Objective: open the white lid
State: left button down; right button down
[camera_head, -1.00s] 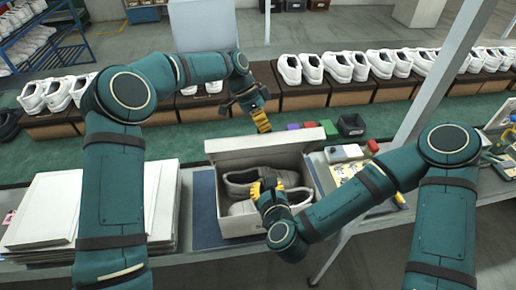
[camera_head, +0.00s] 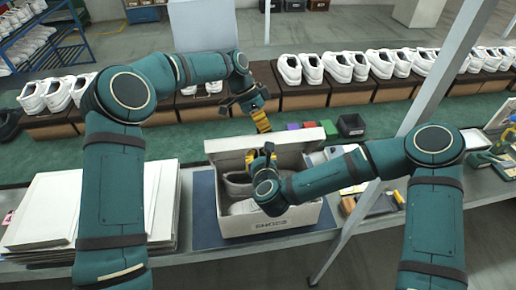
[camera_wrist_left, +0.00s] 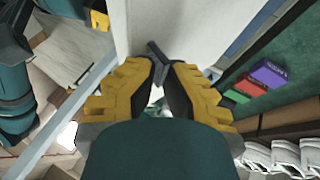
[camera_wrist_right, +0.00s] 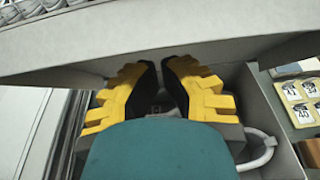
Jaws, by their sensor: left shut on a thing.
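The white lid (camera_head: 228,158) stands raised along the back of the open shoe box (camera_head: 290,219). Grey-white shoes (camera_head: 236,186) lie in the box, partly hidden by my right arm. My left gripper (camera_head: 265,129) is at the lid's top edge and is shut on it. In the left wrist view its fingertips (camera_wrist_left: 164,62) meet beside the pale lid panel (camera_wrist_left: 170,25); the exact contact is hard to see. My right gripper (camera_head: 261,150) is over the box, just in front of the lid's inner face. In the right wrist view its fingertips (camera_wrist_right: 160,65) are close together with nothing visible between them.
A stack of white flat boards (camera_head: 45,210) lies left of the box on the bench. Small coloured blocks (camera_head: 300,126) and a black bin (camera_head: 351,125) are behind it. Shoes on brown boxes (camera_head: 345,93) line the green conveyor. A grey post (camera_head: 425,105) rises at right.

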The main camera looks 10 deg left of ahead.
aim_at(258, 143)
pick_arm(q)
jog(key=shift+a+f, duration=0.15)
jog(key=shift+f, duration=0.1)
pick_arm(e)
jog(key=shift+w+a+r, duration=0.15)
jog(key=shift+w+r, duration=0.1)
jog(key=shift+w, duration=0.2)
jog(key=shift+w+a+r, duration=0.1)
jog(key=shift+w+r, duration=0.1)
jog(key=shift+w, duration=0.25)
jog(key=shift+w+a+r, duration=0.1)
jog(key=shift+w+r, duration=0.25)
jog(key=shift+w, duration=0.25)
pick_arm(q)
jog(key=c, duration=1.1)
grip_release()
pick_arm(e)
jog(key=shift+r, duration=0.1)
pick_arm(q)
jog(key=shift+s, duration=0.1)
